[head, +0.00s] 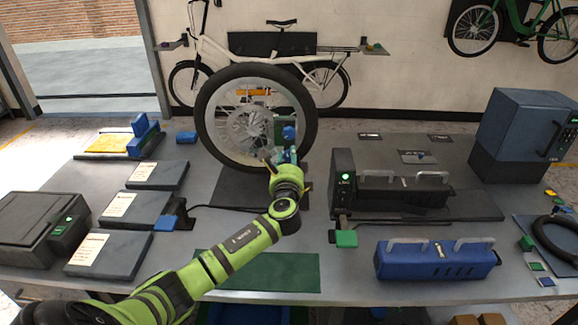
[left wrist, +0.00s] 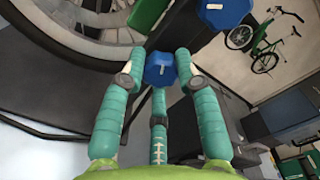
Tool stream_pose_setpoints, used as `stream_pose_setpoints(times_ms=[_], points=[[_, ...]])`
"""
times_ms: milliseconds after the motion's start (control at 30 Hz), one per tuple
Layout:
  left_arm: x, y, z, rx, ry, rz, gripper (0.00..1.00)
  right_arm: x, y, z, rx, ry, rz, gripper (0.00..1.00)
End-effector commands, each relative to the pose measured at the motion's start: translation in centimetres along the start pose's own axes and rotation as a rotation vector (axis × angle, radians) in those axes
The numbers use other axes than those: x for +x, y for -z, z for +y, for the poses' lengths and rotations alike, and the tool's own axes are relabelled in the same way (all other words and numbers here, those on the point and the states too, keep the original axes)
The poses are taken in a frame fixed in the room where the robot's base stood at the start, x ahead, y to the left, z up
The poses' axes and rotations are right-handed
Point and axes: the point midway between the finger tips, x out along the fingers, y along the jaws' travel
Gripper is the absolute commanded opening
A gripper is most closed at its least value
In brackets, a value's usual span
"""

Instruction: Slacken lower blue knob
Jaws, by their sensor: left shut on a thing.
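My left gripper (head: 283,160) reaches up to the wheel stand in the middle of the table. In the left wrist view its teal fingers (left wrist: 160,62) are closed around the sides of a blue faceted knob (left wrist: 160,72) with a white mark. This is the lower blue knob; in the head view it is largely hidden by the gripper. A second blue knob (left wrist: 223,12), also with a white mark, shows beyond it in the left wrist view. It is the upper knob (head: 289,132) in the head view, clear of the fingers. My right gripper is not in view.
A spoked wheel (head: 207,125) stands upright just behind and left of the gripper. A black device (head: 343,180) with a green light stands to the right, and a blue toolbox (head: 437,262) nearer the front. A green mat (head: 258,272) lies below my arm.

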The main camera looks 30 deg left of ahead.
Motion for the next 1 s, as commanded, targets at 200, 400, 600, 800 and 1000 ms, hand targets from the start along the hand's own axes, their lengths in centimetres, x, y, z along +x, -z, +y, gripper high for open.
stream_pose_setpoints(times_ms=[200, 400, 600, 800, 1000], points=[[0.0, 0.1, 0.3, -0.212, 0.002, -0.004, 0.0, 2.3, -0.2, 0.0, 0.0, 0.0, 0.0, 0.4], [0.1, 0.0, 0.3, -0.403, 0.002, -0.006, 0.0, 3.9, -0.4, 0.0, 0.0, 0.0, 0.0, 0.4], [0.1, 0.0, 0.3, -0.592, 0.003, -0.005, 0.0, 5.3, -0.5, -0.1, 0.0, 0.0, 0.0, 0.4], [0.1, 0.0, 0.3, -0.783, 0.002, -0.005, 0.0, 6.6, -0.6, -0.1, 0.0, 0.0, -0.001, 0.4], [0.1, -0.1, 0.3, -0.973, 0.002, -0.006, 0.0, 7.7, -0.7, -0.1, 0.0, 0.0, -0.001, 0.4]])
